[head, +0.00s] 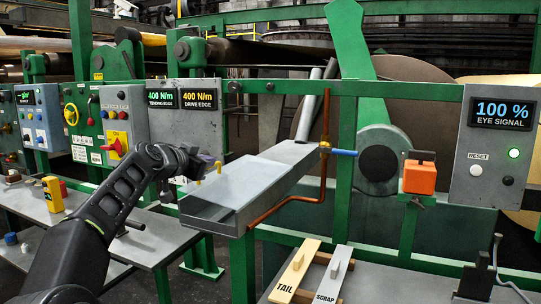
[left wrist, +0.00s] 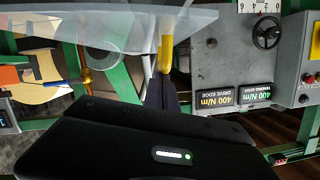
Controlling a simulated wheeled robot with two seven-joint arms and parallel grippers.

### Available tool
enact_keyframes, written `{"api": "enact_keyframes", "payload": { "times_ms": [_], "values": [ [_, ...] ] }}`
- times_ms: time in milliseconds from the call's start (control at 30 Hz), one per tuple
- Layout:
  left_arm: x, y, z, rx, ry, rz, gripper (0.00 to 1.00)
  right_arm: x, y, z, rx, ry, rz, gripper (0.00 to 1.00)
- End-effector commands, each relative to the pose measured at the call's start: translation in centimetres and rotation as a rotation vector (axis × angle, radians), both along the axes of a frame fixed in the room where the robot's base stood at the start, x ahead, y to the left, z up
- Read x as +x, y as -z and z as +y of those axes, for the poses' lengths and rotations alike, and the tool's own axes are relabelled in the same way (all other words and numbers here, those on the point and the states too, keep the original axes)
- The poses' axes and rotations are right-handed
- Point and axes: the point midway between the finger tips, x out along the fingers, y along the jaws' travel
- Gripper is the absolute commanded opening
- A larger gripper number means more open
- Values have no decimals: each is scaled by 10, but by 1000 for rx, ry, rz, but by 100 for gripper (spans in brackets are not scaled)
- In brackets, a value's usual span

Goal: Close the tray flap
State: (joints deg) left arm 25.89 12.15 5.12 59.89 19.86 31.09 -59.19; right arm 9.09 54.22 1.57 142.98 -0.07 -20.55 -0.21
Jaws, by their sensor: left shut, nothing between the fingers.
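The grey tray (head: 290,153) juts toward me from the green frame. A pale, see-through flap (head: 240,182) lies over its near part, close to level; I cannot tell whether it is fully seated. A yellow peg handle (head: 219,167) shows at the flap's left side. The flap (left wrist: 110,32) and a yellow handle (left wrist: 166,54) also show in the left wrist view. My left gripper (head: 212,162) is shut and empty beside the handle at the tray's left edge. Its fingertips (left wrist: 162,82) appear right by the handle; contact is unclear. My right gripper is out of view.
A copper pipe (head: 325,130) runs down the tray's right side. Tail (head: 295,270) and scrap (head: 331,275) blocks lie on the bench below. Control panels (head: 185,120) stand behind my left gripper. An orange box (head: 419,177) is at the right.

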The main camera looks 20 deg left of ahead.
Motion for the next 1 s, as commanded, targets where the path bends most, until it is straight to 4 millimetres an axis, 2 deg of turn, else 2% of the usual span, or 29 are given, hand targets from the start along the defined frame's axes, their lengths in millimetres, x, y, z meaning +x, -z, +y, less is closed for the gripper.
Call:
{"api": "enact_keyframes", "payload": {
  "times_ms": [33,300,833,1000],
  "values": [
    [0,8,3,-30,-1,0,0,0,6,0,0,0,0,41],
    [0,20,10,-130,-1,-2,0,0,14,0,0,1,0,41],
    [0,24,11,-149,0,3,0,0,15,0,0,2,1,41],
    [0,17,8,-149,0,3,0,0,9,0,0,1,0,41]
  ]
}}
